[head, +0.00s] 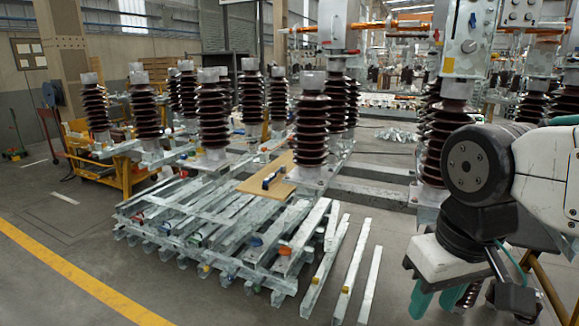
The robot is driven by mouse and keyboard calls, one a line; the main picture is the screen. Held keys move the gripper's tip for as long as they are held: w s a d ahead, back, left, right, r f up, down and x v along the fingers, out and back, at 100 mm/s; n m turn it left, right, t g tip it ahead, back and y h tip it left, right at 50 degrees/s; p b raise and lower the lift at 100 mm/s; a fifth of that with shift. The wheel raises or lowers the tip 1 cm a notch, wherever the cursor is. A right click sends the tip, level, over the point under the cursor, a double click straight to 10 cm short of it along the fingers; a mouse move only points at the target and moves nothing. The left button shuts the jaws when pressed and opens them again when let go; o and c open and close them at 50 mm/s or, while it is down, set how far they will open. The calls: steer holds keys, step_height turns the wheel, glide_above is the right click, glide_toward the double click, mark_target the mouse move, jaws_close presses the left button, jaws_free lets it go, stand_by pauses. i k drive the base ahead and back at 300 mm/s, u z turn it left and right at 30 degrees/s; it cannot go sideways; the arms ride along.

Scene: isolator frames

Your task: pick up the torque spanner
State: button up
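A dark, slim tool with blue on it (271,178), which looks like the torque spanner, lies on a tan board (249,186) on top of the stacked metal frames. It is small in the head view, so its details are unclear. My gripper (437,299) is at the lower right, pointing down, with its teal fingers apart and nothing seen between them. It is well to the right of the tool and nearer the camera, not touching it.
Metal frames (215,228) are stacked in the middle, with loose bars (345,270) at their right. Tall brown insulators (311,130) stand behind and beside the board. A yellow trolley (92,172) is at the left. Grey floor is clear at the lower left.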

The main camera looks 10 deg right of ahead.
mark_target(282, 169)
steer(key=u, duration=0.55)
steer(key=i, duration=1)
steer(key=z, duration=0.5)
steer(key=i, duration=0.55)
steer(key=u, duration=0.7)
steer(key=i, duration=1.35)
steer(key=z, duration=0.5)
